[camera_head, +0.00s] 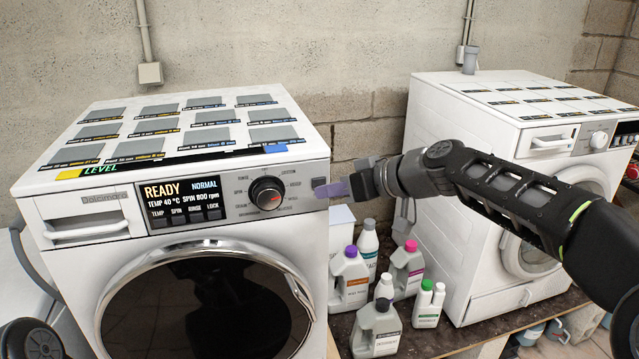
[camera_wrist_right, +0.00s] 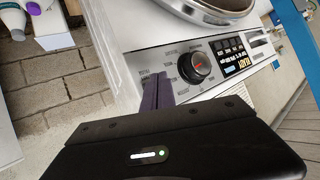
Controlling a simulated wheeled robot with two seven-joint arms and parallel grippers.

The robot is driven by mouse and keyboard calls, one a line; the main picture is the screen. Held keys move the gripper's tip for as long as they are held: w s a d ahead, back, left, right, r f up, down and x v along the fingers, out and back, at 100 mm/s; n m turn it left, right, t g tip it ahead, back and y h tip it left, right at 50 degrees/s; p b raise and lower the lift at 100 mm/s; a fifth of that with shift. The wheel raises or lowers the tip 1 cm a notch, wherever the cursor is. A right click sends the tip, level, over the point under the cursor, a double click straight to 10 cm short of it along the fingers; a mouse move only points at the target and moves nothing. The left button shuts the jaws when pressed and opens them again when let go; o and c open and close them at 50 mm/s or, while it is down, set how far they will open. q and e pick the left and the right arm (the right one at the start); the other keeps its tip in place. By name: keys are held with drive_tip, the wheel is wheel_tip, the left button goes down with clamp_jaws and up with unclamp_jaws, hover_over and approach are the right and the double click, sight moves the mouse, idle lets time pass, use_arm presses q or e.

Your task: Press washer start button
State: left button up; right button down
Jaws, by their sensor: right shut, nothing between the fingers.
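The near washer (camera_head: 180,235) is white with a round dark door. Its display (camera_head: 183,203) reads READY, NORMAL, TEMP 40 °C, SPIN 800 rpm. A black dial (camera_head: 267,193) with a red mark sits right of the display; the dial also shows in the right wrist view (camera_wrist_right: 195,67). A small grey button-like piece (camera_head: 319,182) is at the panel's right end, partly behind the fingertips. My right gripper (camera_head: 322,190) is shut and empty, its purple fingers pointing at that end. They also show in the wrist view (camera_wrist_right: 158,82). I cannot tell whether they touch the panel.
A second white washer (camera_head: 455,190) stands to the right, behind my right arm. Several detergent bottles (camera_head: 349,280) stand on the wooden platform (camera_head: 430,338) between the washers. Grey labelled squares cover both washer tops. A wall (camera_head: 270,50) is behind.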

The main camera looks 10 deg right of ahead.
idle(0.7)
drive_tip(key=shift+w, duration=0.45)
